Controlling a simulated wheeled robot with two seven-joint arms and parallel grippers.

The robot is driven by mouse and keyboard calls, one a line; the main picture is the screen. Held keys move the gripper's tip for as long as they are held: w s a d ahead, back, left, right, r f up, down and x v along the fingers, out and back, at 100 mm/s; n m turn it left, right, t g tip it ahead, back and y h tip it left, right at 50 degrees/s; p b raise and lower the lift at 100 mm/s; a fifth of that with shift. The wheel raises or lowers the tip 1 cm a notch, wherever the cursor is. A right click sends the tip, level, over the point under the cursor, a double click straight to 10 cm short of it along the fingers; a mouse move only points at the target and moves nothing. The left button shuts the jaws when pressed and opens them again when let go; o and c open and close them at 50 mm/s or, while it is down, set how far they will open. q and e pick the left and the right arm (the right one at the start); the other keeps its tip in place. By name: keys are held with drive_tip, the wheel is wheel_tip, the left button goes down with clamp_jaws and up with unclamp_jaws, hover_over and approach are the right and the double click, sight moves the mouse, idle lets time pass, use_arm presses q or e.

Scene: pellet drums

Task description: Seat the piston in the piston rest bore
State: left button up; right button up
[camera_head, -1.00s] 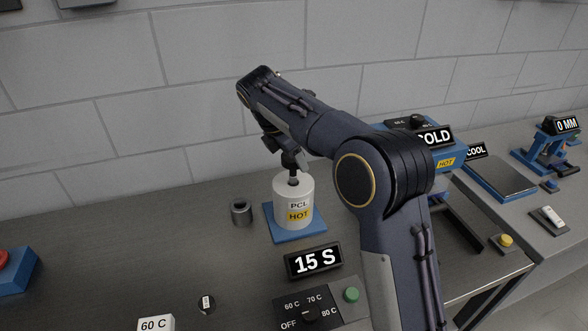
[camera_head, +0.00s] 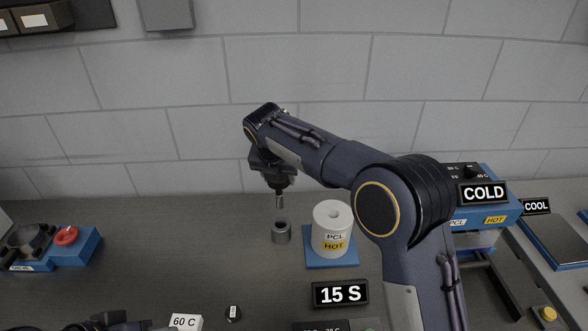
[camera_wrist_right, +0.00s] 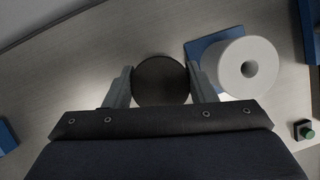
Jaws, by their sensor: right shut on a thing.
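My right gripper (camera_head: 279,186) is shut on the piston, whose thin grey rod (camera_head: 280,204) hangs down upright. In the right wrist view the piston's round dark head (camera_wrist_right: 161,81) sits between the two fingers. The piston rest (camera_head: 281,234) is a short grey cylinder on the bench directly below the rod in the head view. The rod's lower end is close to the rest's top; I cannot tell whether it touches or enters the bore. The rest is hidden under the piston head in the wrist view.
The white PCL drum (camera_head: 332,230), marked HOT, stands on a blue plate (camera_head: 331,261) just right of the rest. It also shows in the wrist view (camera_wrist_right: 247,88). A 15 S display (camera_head: 340,294) is in front. A blue box with a red button (camera_head: 66,236) is left.

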sight(280, 208)
drive_tip(key=shift+r+p, duration=0.1)
drive_tip(key=shift+p, duration=0.35)
drive_tip(key=shift+f+b, duration=1.45)
drive_tip(key=shift+f, duration=1.55)
drive_tip(key=shift+p, duration=1.1)
drive_tip(key=shift+f+b, duration=1.5)
drive_tip(key=shift+f, duration=1.7)
